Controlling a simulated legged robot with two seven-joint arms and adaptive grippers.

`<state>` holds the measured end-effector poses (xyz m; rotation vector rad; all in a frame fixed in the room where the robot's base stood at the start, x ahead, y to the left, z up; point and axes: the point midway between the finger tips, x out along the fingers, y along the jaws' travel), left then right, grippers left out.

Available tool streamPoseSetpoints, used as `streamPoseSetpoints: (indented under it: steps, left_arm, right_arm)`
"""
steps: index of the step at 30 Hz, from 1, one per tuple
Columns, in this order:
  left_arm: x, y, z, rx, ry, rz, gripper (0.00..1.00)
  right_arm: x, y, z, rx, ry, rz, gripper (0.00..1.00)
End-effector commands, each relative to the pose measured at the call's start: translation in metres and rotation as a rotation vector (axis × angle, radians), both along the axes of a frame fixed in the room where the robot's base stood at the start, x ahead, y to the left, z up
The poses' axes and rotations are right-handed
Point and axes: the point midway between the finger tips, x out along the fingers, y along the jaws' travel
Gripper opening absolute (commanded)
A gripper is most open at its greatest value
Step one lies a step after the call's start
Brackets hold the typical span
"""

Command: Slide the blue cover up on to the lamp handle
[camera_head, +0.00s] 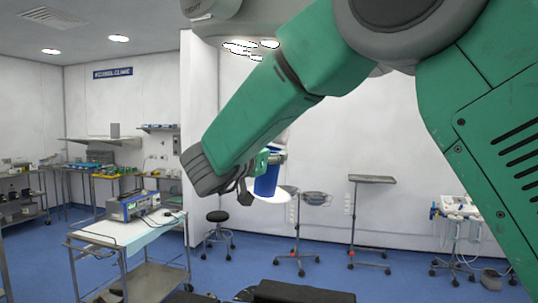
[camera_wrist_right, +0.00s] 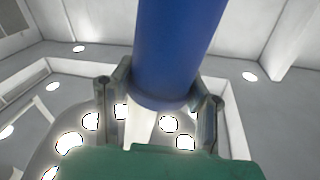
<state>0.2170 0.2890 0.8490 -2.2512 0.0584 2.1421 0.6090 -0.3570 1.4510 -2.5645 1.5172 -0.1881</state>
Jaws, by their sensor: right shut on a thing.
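The blue cover (camera_head: 266,180) is an upright blue cylinder with a pale disc (camera_head: 268,197) at its lower end. My right gripper (camera_head: 266,160) is shut on it, partly hidden by my green arm. In the right wrist view the cover (camera_wrist_right: 178,45) stands large between the two fingers of my right gripper (camera_wrist_right: 160,98). The surgical lamp (camera_head: 225,22) is at the top of the head view, above the cover. Its lit spots (camera_wrist_right: 170,124) show beyond the gripper in the wrist view. I cannot make out the lamp handle for certain. My left gripper is out of view.
A trolley (camera_head: 120,236) with a device on it stands at left. A black stool (camera_head: 217,216) and thin stands (camera_head: 371,180) are near the back wall. A dark padded surface (camera_head: 290,292) is at the bottom edge. My right arm fills the upper right.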

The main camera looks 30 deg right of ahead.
Motion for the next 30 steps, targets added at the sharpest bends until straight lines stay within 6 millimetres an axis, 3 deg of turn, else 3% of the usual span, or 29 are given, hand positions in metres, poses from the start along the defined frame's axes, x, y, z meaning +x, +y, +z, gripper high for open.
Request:
streamPoseSetpoints:
  steps: [30]
  left_arm:
    - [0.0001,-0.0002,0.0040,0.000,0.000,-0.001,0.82]
  right_arm:
    - [-0.0019,-0.0097,-0.0014,0.007,-0.001,-0.001,0.15]
